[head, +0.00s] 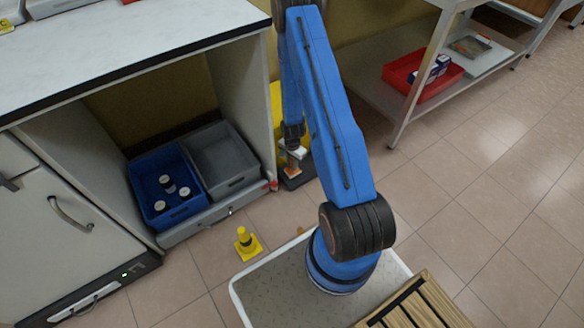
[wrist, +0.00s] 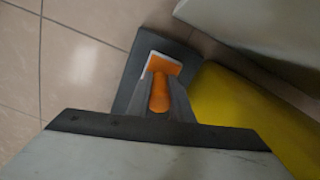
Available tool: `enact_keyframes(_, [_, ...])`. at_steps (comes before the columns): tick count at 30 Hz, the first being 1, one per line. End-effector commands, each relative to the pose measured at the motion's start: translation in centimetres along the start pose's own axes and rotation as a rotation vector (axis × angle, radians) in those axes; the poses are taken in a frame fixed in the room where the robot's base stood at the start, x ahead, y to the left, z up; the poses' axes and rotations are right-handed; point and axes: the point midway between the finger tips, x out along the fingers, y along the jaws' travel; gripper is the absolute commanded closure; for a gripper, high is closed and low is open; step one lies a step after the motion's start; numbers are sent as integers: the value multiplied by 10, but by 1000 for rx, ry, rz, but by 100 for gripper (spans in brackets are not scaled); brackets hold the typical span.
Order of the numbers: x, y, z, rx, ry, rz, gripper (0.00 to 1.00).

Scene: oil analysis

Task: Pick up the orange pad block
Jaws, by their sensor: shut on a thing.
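The orange pad block (wrist: 160,92) shows in the middle of the wrist view, between the grey fingers of my gripper (wrist: 160,104). My gripper is shut on it. A dark grey flat base (wrist: 126,92) lies behind the block on the floor side; I cannot tell whether the block touches it. In the head view my gripper (head: 292,152) points down near the floor beside the cabinet, with a bit of orange (head: 288,172) just below it. The fingers hide part of the block.
A yellow object (wrist: 225,110) stands close beside my gripper, next to the cabinet side (head: 240,85). A blue crate (head: 150,205) with several jars and a grey crate (head: 222,165) sit in the cabinet. A yellow cone (head: 246,243) stands on the floor. Open floor lies right.

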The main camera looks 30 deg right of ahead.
Motion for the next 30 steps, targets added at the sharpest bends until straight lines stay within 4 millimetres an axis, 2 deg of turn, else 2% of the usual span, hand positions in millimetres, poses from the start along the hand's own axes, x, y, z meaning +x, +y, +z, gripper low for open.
enact_keyframes(10, [-56,-1,-1,1,2,-3,100])
enact_keyframes(24, [-52,115,33,4,-2,3,100])
enact_keyframes(30, [-52,156,45,2,-2,2,100])
